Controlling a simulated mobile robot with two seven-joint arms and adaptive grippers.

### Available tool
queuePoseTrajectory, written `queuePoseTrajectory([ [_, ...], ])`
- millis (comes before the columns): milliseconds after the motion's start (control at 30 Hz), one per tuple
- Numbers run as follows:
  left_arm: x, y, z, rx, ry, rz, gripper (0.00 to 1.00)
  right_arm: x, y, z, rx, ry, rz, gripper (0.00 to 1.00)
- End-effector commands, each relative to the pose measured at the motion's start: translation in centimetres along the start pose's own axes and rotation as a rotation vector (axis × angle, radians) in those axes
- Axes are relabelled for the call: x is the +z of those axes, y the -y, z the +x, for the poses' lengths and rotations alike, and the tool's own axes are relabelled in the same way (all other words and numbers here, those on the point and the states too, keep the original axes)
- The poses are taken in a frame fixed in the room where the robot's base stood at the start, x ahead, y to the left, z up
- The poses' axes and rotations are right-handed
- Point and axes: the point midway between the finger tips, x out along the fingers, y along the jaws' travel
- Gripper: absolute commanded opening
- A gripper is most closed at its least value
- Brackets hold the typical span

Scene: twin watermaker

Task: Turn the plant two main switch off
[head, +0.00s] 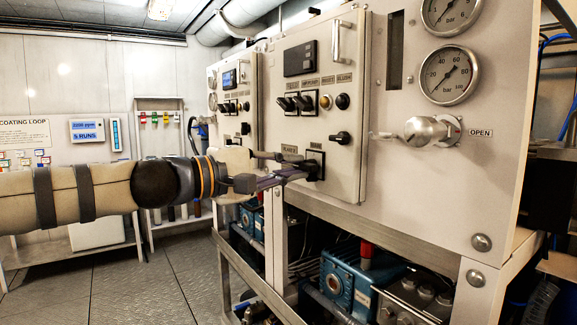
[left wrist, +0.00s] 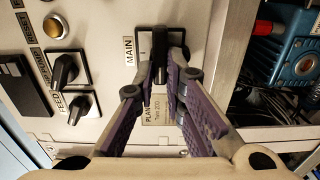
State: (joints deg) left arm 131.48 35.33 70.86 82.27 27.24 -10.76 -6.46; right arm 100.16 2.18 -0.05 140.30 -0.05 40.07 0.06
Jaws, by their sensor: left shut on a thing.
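The main switch (left wrist: 160,45) is a black knob on a dark plate, beside a label reading MAIN in the left wrist view. Its handle runs up and down in that view, parallel to the MAIN lettering. My left gripper (left wrist: 160,65) has its purple-padded fingers on both sides of the handle and is shut on it. In the head view, the dark switch plate (head: 316,165) sits at the lower part of the nearer control panel, with my left gripper (head: 305,172) against it. The gripper hides much of the knob there. My right gripper is not in view.
Above the switch are a black selector (head: 341,138), more knobs and an amber lamp (head: 325,102). To the right are a metal valve handle (head: 425,131) marked OPEN and two gauges (head: 449,74). Blue pumps (head: 350,280) stand below behind the frame. The floor (head: 150,290) at left is clear.

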Motion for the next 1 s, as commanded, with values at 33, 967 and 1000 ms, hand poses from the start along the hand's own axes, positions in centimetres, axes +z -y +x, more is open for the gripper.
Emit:
queuePoseTrajectory([
  [33, 0.1, 0.0, 0.0, 0.000, 0.002, -0.006, 0.00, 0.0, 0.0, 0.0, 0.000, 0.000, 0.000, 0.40],
  [967, -0.1, -0.1, -4.3, 0.003, -0.003, -0.005, 0.31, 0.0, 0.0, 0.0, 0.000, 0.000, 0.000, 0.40],
  [1000, -0.1, -0.1, -5.4, 0.003, -0.003, -0.005, 0.31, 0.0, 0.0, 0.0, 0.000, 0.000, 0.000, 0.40],
])
